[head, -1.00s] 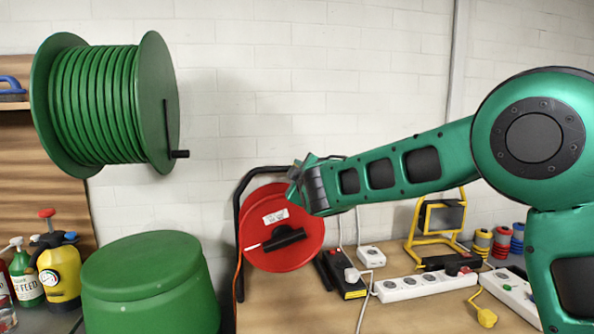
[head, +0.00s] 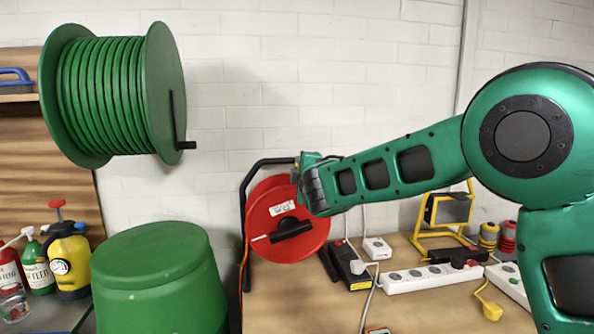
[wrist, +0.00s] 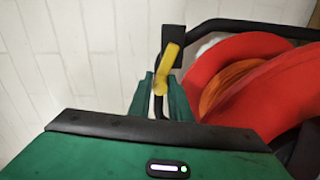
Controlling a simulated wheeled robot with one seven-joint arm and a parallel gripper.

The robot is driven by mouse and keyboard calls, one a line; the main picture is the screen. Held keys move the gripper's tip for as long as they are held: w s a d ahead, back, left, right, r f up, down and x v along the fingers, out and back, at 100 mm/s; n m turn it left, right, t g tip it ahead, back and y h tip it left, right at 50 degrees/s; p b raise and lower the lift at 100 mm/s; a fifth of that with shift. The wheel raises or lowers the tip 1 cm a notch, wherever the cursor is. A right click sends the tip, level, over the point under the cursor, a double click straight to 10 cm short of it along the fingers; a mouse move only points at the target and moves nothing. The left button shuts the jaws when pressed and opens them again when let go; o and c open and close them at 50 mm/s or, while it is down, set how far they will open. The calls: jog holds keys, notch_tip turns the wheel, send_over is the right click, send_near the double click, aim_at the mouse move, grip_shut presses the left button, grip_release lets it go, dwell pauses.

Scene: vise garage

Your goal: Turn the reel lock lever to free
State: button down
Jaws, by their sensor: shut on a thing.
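The red cable reel (head: 262,225) stands upright on the bench against the wall, in a black tube frame, with a black crank handle on its face. The yellow lock lever (wrist: 172,56) sits on a black block on the frame, beside the reel's red rim (wrist: 250,95). My gripper (wrist: 160,92) is shut on the lower part of the yellow lever, one green finger on each side. In the head view my gripper (head: 304,172) is at the reel's upper right, and it mostly hides the lever there.
A green cable drum (head: 110,95) hangs on the wall at upper left. A green lidded barrel (head: 155,275) stands at front left. A white power strip (head: 430,277), a yellow work lamp (head: 445,212) and chargers lie right of the reel.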

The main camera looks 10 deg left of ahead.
jog(key=shift+d+f, duration=0.1)
jog(key=shift+f, duration=0.05)
jog(key=c, duration=1.6)
grip_release()
jog(key=shift+c, duration=0.2)
jog(key=v, duration=1)
jog(key=shift+s, duration=0.35)
jog(key=shift+d, duration=0.1)
